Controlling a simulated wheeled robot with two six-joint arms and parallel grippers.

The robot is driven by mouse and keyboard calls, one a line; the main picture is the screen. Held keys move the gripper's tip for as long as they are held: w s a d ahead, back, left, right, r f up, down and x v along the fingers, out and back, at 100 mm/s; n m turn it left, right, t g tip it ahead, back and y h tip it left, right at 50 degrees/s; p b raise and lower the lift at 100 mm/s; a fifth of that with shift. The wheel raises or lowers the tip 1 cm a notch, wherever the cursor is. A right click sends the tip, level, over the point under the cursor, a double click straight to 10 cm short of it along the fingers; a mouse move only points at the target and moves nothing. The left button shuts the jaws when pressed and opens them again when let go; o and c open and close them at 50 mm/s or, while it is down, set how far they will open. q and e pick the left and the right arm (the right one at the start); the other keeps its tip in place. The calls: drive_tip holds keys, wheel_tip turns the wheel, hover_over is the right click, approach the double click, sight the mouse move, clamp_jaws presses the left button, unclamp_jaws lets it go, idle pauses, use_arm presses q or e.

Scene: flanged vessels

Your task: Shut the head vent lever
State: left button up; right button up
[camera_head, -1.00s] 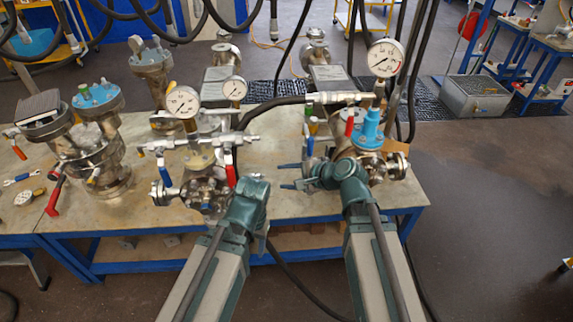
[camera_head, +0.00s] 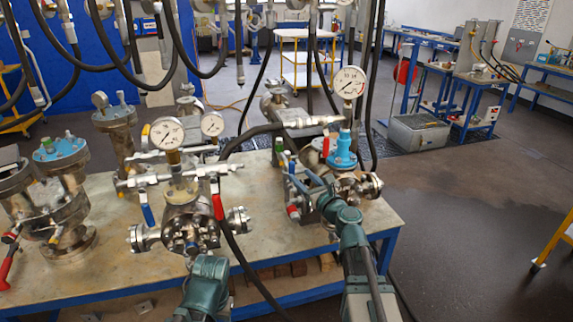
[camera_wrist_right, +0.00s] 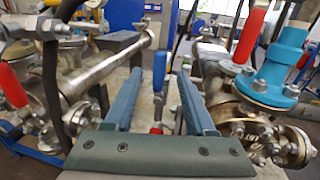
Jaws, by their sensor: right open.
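My right gripper (camera_head: 302,182) is open among the fittings of the right-hand vessel (camera_head: 349,184), beside its blue cap (camera_head: 343,150). In the right wrist view its two blue fingers (camera_wrist_right: 150,105) are spread. A blue upright lever (camera_wrist_right: 160,72) with a red part at its foot shows in the gap between them, further off; contact does not show. A red upright lever (camera_head: 326,148) stands by the blue cap; it also shows in the right wrist view (camera_wrist_right: 249,37). Which lever is the head vent lever I cannot tell.
The middle vessel (camera_head: 190,215) has two gauges, a blue lever (camera_head: 147,207) and a red lever (camera_head: 217,200). A black hose (camera_head: 250,132) runs to the right vessel's fittings. A large gauge (camera_head: 348,82) rises above it.

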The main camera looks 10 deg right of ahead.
drive_tip(key=x, duration=1)
drive_tip(key=shift+a, duration=0.1)
clamp_jaws()
idle(1.2)
